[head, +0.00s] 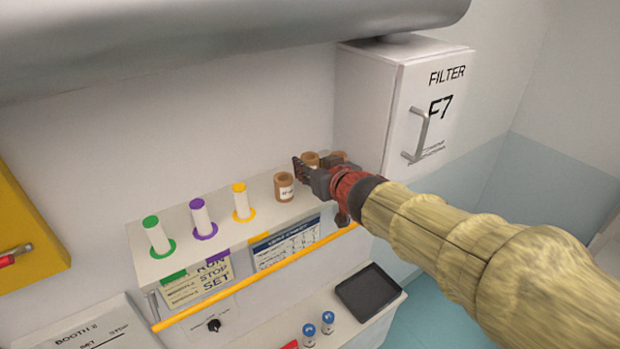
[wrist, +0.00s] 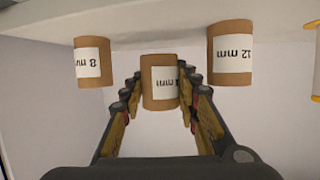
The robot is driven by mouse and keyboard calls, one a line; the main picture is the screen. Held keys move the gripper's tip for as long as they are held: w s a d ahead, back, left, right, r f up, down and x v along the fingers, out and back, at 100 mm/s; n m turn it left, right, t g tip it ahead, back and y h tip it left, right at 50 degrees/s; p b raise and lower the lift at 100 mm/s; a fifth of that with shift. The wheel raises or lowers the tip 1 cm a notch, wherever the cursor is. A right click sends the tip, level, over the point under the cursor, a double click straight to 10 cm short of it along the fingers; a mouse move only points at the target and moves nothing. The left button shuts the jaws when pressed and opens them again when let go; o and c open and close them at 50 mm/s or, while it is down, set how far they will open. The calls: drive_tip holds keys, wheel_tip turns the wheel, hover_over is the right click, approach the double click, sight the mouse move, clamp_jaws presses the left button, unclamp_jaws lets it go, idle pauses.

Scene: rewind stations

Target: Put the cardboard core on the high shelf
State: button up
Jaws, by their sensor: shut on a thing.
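My gripper (head: 306,169) reaches in from the right, at the right end of the high shelf (head: 228,242). It is shut on a brown cardboard core (head: 311,158) with a white label. In the wrist view the held core (wrist: 146,89) sits between the two fingers (wrist: 158,92), its label partly covered by the right finger. Whether it touches the shelf is unclear. A core marked 12 mm (wrist: 231,75) and one marked 8 mm (wrist: 90,78) flank it. In the head view one core (head: 284,180) stands left of my gripper and another (head: 339,156) is partly hidden behind it.
White spools with green (head: 157,236), purple (head: 201,219) and yellow (head: 241,203) rings stand along the shelf. A filter cabinet (head: 430,110) is close behind my gripper. A yellow rail (head: 255,277) runs along the front. A black tray (head: 369,291) lies below.

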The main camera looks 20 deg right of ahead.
drive_tip(key=shift+f+b, duration=0.3)
drive_tip(key=shift+f, duration=0.85)
drive_tip(key=shift+f, duration=0.1)
drive_tip(key=shift+f, duration=0.1)
drive_tip(key=o, duration=0.7)
